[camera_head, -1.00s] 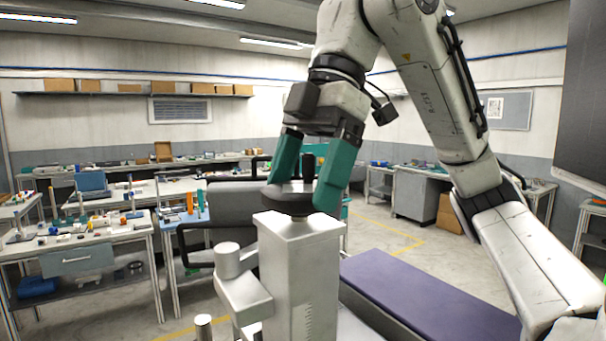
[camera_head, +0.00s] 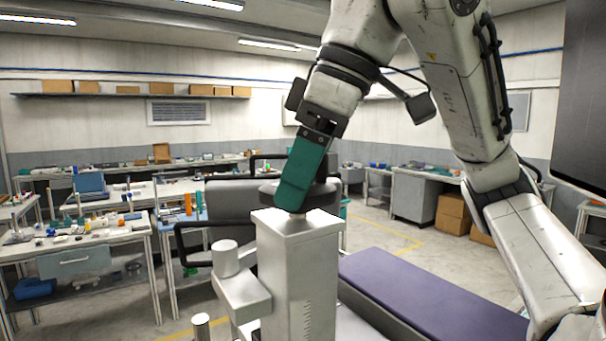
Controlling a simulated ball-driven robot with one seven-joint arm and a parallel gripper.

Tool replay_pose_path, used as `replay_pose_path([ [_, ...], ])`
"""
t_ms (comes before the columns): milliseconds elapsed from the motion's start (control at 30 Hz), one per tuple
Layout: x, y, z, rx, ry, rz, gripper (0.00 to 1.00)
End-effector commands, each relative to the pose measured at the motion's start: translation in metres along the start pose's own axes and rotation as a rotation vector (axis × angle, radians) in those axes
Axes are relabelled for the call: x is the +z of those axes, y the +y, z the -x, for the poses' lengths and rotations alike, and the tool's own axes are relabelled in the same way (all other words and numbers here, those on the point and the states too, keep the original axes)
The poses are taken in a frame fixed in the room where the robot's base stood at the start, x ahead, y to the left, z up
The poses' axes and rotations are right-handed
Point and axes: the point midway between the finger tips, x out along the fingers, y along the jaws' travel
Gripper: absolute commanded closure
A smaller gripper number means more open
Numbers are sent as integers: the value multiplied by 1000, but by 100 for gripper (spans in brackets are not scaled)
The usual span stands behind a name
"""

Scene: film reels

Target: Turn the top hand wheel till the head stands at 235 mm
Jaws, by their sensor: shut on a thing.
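The grey column (camera_head: 290,262) stands upright in the middle foreground, with a scale of fine marks (camera_head: 307,318) low on its face; I cannot read its numbers. The head (camera_head: 240,294), a light grey block with a round knob (camera_head: 224,258), juts from the column's left side. The dark top hand wheel (camera_head: 268,188) sits on the column, mostly hidden behind my fingers. My gripper (camera_head: 298,192) has green fingers, points down over the column top and is shut on the wheel. One finger faces me and covers most of the other.
A purple padded bench (camera_head: 425,298) runs to the right behind the column. A cluttered table (camera_head: 82,240) stands at the left, and a dark screen (camera_head: 590,100) hangs at the right edge. Open floor (camera_head: 385,238) lies behind the bench.

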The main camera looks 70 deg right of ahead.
Motion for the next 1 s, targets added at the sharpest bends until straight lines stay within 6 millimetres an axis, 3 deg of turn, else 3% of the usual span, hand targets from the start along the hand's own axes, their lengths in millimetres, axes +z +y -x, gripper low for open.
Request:
replay_pose_path([
  [633,-1,0,1,21,1,-51,40],
  [667,-1,0,1,21,1,-51,8],
  [700,-1,0,1,21,1,-51,5],
  [767,0,0,1,21,1,-50,0],
  [1000,0,0,2,21,0,-50,0],
])
